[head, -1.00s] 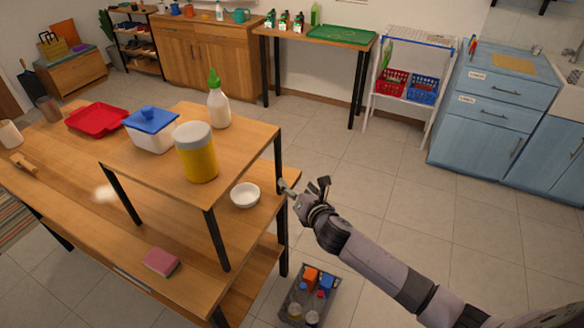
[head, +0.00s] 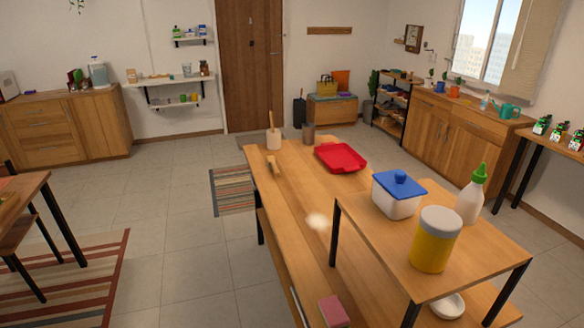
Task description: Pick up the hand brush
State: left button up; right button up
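A small wooden-handled object that looks like the hand brush (head: 274,166) lies near the far left edge of the long wooden table (head: 293,197). It is small in the picture, and its bristles cannot be made out clearly. It lies in front of a light crock (head: 273,139) with a wooden stick standing in it. Neither of my grippers shows in the head view.
A raised shelf (head: 370,250) holds a blue-lidded box (head: 398,194), yellow jar (head: 435,240) and white bottle (head: 469,200). Floor left of the table is open.

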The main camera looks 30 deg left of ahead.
aim_at(271, 161)
jog(key=i+j, duration=0.15)
jog(key=j, duration=0.2)
jog(key=i+j+z, duration=0.1)
jog(key=j, duration=0.2)
jog(key=i+j+z, duration=0.1)
jog(key=j, duration=0.25)
jog(key=i+j, duration=0.25)
jog(key=i+j+z, duration=0.1)
jog(key=j, duration=0.35)
jog(key=i+j, duration=0.15)
jog(key=j, duration=0.2)
jog(key=i+j+z, duration=0.15)
jog(key=j, duration=0.2)
